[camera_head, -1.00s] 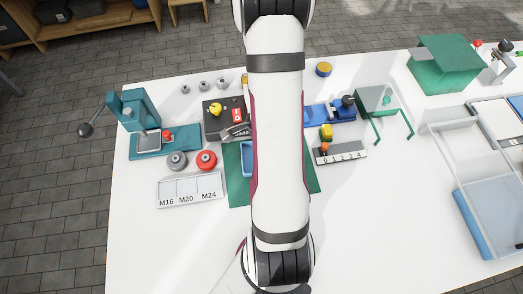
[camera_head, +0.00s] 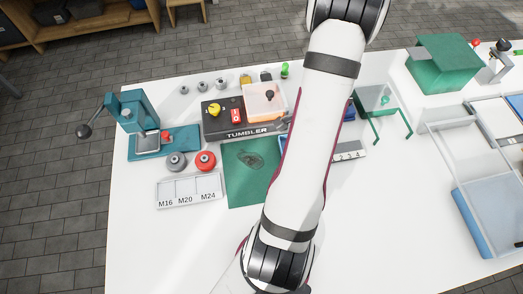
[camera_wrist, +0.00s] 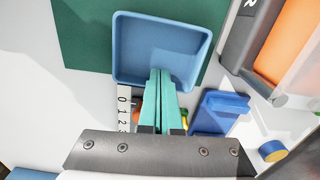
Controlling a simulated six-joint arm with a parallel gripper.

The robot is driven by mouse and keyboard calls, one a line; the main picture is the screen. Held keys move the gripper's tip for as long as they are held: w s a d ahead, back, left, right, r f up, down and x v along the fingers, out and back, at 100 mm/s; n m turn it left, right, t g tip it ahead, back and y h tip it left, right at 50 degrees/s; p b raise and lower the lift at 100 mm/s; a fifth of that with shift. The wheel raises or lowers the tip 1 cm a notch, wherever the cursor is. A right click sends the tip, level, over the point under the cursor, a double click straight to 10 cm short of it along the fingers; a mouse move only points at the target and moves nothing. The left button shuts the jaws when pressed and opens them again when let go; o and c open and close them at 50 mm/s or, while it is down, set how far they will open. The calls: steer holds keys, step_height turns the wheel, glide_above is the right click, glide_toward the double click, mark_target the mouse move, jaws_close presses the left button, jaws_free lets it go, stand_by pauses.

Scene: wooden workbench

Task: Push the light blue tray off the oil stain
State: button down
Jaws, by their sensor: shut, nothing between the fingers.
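The light blue tray (camera_wrist: 135,45) shows in the wrist view, straddling the edge of the green mat (camera_wrist: 85,40). The oil stain, a dark smear (camera_head: 250,160), lies bare on the green mat (camera_head: 245,188) in the head view. The tray is right of it, behind my arm. My gripper (camera_wrist: 160,72) has teal fingers pressed together with nothing between them. Their tips overlap the tray's inside in the wrist view; whether they touch its wall I cannot tell. In the head view the arm hides the gripper.
The TUMBLER box (camera_head: 220,128) with an orange bin (camera_head: 262,100) stands behind the mat. A numbered rail (camera_head: 350,151) and blue part (camera_wrist: 220,110) are close to the tray. A labelled M16-M24 tray (camera_head: 188,188) lies left. The bench front is clear.

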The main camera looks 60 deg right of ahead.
steer(key=w+a, duration=0.2)
steer(key=shift+w+a, duration=0.15)
steer(key=shift+a, duration=0.2)
step_height(320, 180, up, 10)
steer(key=w+a+r+n, duration=0.5)
steer(key=w+a, duration=0.1)
steer(key=a, duration=0.3)
steer(key=s+a+r+n+y, duration=0.1)
steer(key=s+a+r+n, duration=0.1)
steer(key=a+n, duration=0.5)
steer(key=s+a+r+n, duration=0.3)
steer(key=a+n, duration=0.5)
steer(key=a, duration=0.7)
steer(key=shift+s+a+r+n+y, duration=0.15)
steer(key=shift+a+r+n+y, duration=0.15)
steer(key=shift+a+r+y, duration=0.1)
steer(key=shift+d, duration=0.1)
